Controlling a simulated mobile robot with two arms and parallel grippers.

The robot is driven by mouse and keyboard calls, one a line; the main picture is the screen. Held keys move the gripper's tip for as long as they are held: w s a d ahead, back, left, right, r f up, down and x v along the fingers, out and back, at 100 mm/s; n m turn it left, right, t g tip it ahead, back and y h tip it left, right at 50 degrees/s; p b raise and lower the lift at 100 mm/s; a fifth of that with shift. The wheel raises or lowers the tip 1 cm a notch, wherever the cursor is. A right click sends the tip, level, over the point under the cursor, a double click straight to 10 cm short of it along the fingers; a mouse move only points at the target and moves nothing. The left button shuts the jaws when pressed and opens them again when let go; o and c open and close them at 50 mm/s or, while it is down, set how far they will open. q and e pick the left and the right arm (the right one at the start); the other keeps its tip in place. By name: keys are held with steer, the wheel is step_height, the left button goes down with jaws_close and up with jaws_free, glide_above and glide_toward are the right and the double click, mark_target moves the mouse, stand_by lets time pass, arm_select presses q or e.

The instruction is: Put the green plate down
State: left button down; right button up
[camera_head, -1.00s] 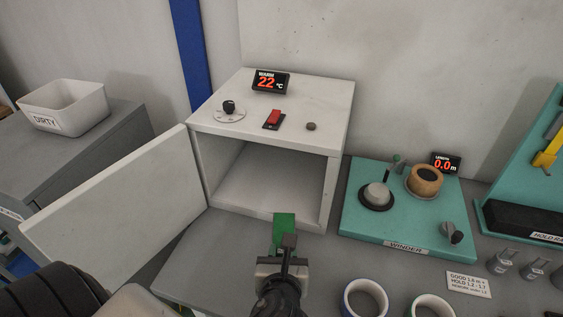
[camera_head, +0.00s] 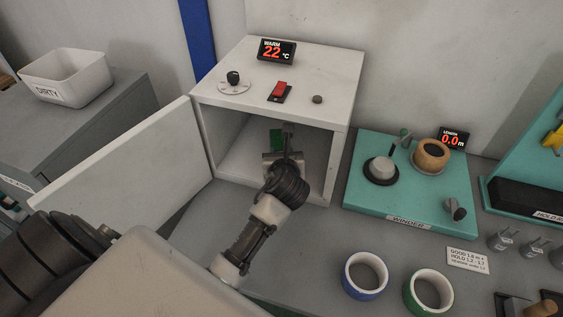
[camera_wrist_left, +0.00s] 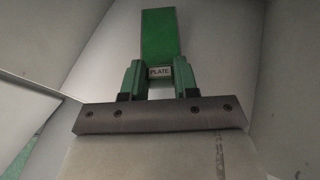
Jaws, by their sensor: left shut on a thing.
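The green plate (camera_head: 277,141) is inside the open white warming box (camera_head: 330,116), partly hidden behind my left gripper (camera_head: 282,155) in the head view. The left gripper reaches in through the box's open front and is shut on the plate. I cannot tell whether the plate touches the box floor. My right gripper is not in view.
The box door (camera_head: 120,155) stands open to the left. The teal winder (camera_head: 405,205) is close on the right. A blue-rimmed roll (camera_head: 365,294) and a green-rimmed roll (camera_head: 410,296) lie on the bench in front. A "DIRTY" bin (camera_head: 66,78) stands at far left.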

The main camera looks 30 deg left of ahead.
arm_select(q)
step_height(320, 180, down, 3)
steer(key=shift+w+f, duration=0.1)
steer(key=shift+f, duration=0.1)
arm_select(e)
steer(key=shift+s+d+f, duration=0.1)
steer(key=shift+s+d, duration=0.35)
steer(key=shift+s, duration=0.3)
arm_select(q)
steer(key=shift+f, duration=0.1)
steer(key=c, duration=0.8)
jaws_free()
steer(key=shift+c, duration=0.2)
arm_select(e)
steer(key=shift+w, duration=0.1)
arm_select(q)
steer(key=v, duration=1.2)
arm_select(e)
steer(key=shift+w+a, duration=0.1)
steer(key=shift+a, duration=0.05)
